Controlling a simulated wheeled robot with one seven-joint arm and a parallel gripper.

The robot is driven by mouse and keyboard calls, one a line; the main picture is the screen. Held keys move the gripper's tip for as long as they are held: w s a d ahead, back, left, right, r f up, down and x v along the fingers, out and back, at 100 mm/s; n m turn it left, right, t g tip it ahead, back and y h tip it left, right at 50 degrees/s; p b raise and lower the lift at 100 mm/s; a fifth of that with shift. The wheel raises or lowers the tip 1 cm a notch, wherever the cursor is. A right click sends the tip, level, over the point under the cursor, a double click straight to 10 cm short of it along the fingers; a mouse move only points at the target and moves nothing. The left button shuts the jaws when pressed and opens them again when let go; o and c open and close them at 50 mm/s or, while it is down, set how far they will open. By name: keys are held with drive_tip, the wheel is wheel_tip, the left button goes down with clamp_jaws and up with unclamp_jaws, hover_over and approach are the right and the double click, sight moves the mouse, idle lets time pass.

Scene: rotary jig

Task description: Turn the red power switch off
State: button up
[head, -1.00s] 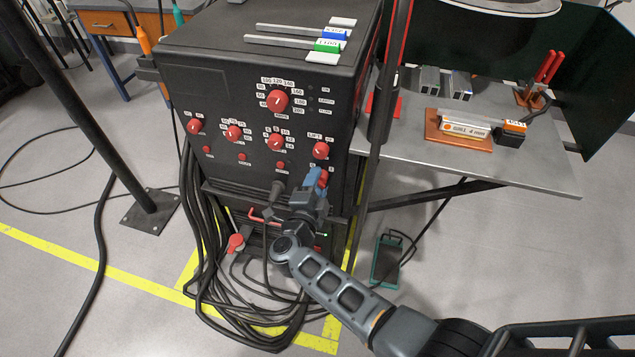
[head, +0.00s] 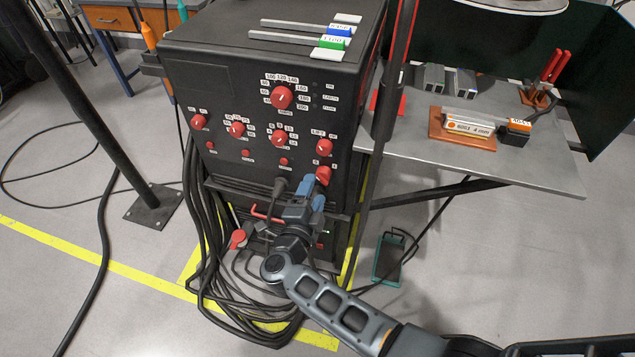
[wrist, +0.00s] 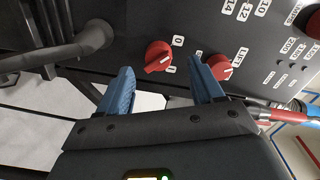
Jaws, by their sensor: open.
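The red power switch (head: 323,174) is a red knob low at the right of the black machine's front panel. In the wrist view the red switch (wrist: 158,57) has a 0 label (wrist: 178,40) and a second label (wrist: 170,69) beside it. A pale mark on the knob seems to lie toward the second label, but it is small. My gripper (head: 313,189) is just in front of and below the switch. In the wrist view my gripper (wrist: 160,72) is open, its blue fingers apart, with the switch beyond and between the tips. I see no clear contact.
A red LIFT knob (wrist: 219,67) is close beyond the right finger. A thick black cable plug (wrist: 92,38) is left of the fingers. Black cables (head: 225,290) hang and coil below the panel. A dark post (head: 375,150) stands right of the machine, before a metal table (head: 420,165).

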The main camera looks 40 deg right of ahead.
drive_tip(key=shift+v, duration=1.35)
drive_tip(key=s+r+n+t+y, duration=0.2)
drive_tip(key=s+r+n+y, duration=0.2)
drive_tip(key=s, duration=0.5)
drive_tip(key=s+r+n+t+y, duration=0.3)
drive_tip(key=s+r+n, duration=0.2)
drive_tip(key=s+n, duration=0.3)
drive_tip(key=s+r+n+t+y, duration=0.2)
drive_tip(key=s+r+n+y, duration=0.2)
drive_tip(key=s, duration=0.7)
drive_tip(key=shift+s+a+n+t+y, duration=0.15)
drive_tip(key=shift+a+n+t+y, duration=0.25)
drive_tip(key=shift+n, duration=0.7)
drive_tip(key=s+a+r+n+g, duration=0.1)
drive_tip(key=s+r+n, duration=0.1)
drive_tip(key=s+r, duration=0.1)
drive_tip(key=s+r+n+g+y, duration=0.1)
drive_tip(key=s+r+n, duration=0.1)
drive_tip(key=s, duration=0.1)
drive_tip(key=s+a+r+n+g+y, duration=0.1)
drive_tip(key=s+r+n, duration=0.1)
drive_tip(key=s+r, duration=0.1)
drive_tip(key=shift+s+a+r+g, duration=0.25)
drive_tip(key=shift+a+r+g, duration=0.05)
drive_tip(key=shift+r+g, duration=0.1)
drive_tip(key=shift+c, duration=0.2)
